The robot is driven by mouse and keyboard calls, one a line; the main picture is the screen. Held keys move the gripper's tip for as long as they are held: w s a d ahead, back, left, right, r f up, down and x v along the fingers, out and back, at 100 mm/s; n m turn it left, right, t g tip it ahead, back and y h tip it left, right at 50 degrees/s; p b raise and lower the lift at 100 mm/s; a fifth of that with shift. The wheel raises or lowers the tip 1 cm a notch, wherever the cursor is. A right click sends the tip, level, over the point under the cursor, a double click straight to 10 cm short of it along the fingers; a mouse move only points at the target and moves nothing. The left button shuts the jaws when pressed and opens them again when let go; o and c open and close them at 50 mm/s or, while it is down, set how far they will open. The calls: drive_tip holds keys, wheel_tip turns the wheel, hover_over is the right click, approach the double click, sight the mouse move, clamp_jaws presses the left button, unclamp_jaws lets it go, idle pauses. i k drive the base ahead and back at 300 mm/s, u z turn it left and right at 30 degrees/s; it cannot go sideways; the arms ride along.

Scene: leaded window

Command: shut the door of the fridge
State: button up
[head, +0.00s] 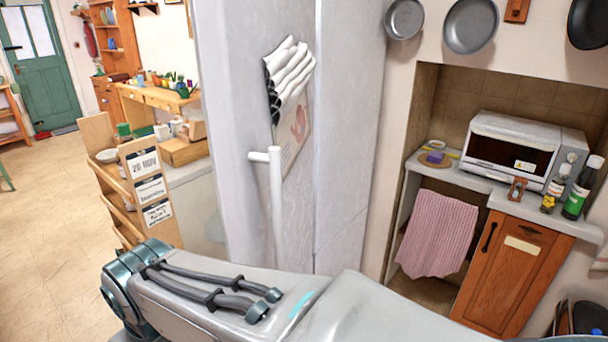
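The fridge (350,130) stands tall and pale grey in the middle of the head view, its top cut off by the frame. Its broad face with the handle (276,195) is left of a vertical edge, and a narrower face is right of it. The handle is a white upright bar with a short stub at its top. No inside of the fridge shows, and I cannot tell how far the door stands open. My arm crosses the bottom of the view and hides the fridge's lower part. My gripper is not in view.
A wooden rack (152,190) with date labels stands left of the fridge. A counter with a toaster oven (512,150) and bottles is at the right, above a pink towel (436,232) and a wooden cabinet (510,270). Floor (50,230) is clear at the left.

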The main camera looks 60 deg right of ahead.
sight(266, 223)
drive_tip(key=z, duration=1.6)
